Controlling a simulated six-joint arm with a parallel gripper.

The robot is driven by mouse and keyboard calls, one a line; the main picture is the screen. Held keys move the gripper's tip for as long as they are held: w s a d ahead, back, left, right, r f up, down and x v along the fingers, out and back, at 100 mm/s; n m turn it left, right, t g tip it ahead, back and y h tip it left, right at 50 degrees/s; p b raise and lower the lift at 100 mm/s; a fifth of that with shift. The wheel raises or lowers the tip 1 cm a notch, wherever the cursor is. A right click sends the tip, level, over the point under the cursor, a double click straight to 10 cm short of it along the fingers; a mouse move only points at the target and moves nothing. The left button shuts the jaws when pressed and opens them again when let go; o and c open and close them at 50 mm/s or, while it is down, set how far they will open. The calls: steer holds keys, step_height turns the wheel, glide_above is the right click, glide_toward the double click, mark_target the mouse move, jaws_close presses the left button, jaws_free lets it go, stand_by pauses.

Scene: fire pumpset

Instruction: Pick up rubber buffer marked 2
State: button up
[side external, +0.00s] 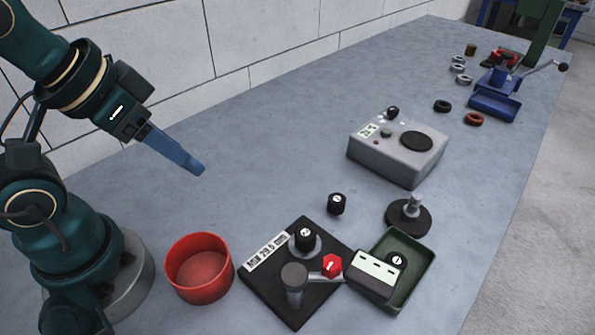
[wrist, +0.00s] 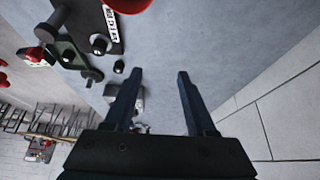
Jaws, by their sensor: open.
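Three short black cylinders with white marks on top look like rubber buffers; I cannot read the marks surely. One buffer (side external: 336,204) stands alone on the table and also shows in the wrist view (wrist: 119,67). Another buffer (side external: 305,239) stands on the black fixture plate (side external: 262,285). A third buffer (side external: 396,260) is in the green tray (side external: 418,272). My gripper (side external: 200,169) is up and to the left of them, above the table. In the wrist view its two fingers (wrist: 160,74) are apart with nothing held between them.
A red bowl (side external: 200,275) stands left of the plate. A red knob (side external: 331,265) and a grey post (side external: 294,285) rise from the plate. A black round base with a metal stem (side external: 409,216) and a grey instrument box (side external: 385,165) stand behind. The table's left middle is clear.

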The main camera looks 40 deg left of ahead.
steer(key=shift+o, duration=1.3)
